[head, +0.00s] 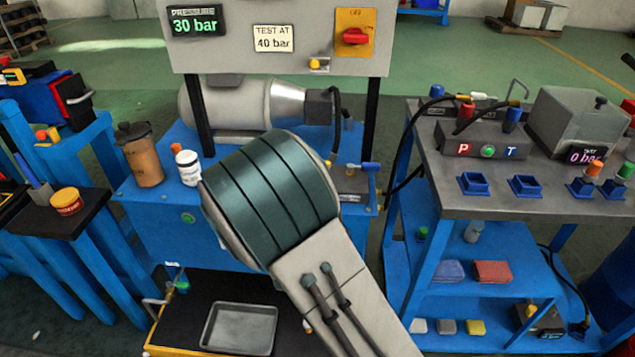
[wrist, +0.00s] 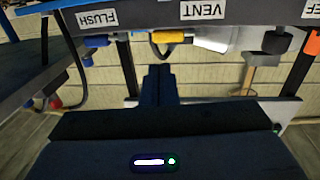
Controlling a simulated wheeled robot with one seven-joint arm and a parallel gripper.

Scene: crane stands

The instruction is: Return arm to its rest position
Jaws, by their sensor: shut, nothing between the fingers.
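In the head view, my arm (head: 270,200) reaches up from the lower right across the middle, in front of the blue crane stand (head: 160,222). My gripper is hidden behind the arm in that view. In the wrist view, my gripper (wrist: 159,72) is shut with nothing in it. Its fingertips point toward the underside of a panel with FLUSH and VENT labels. A yellow-handled valve (wrist: 173,37) under VENT is just beyond the fingertips; I cannot tell the gap. A blue valve handle (wrist: 97,41) is to the left, a black one (wrist: 277,41) to the right.
The gauge panel (head: 222,62) reads 30 bar, with a TEST AT 40 bar card and a red switch (head: 355,36). A brown bottle (head: 141,155) and white jar (head: 188,167) stand left of my arm. A grey tray (head: 240,328) lies below; a blue cart (head: 545,205) stands right.

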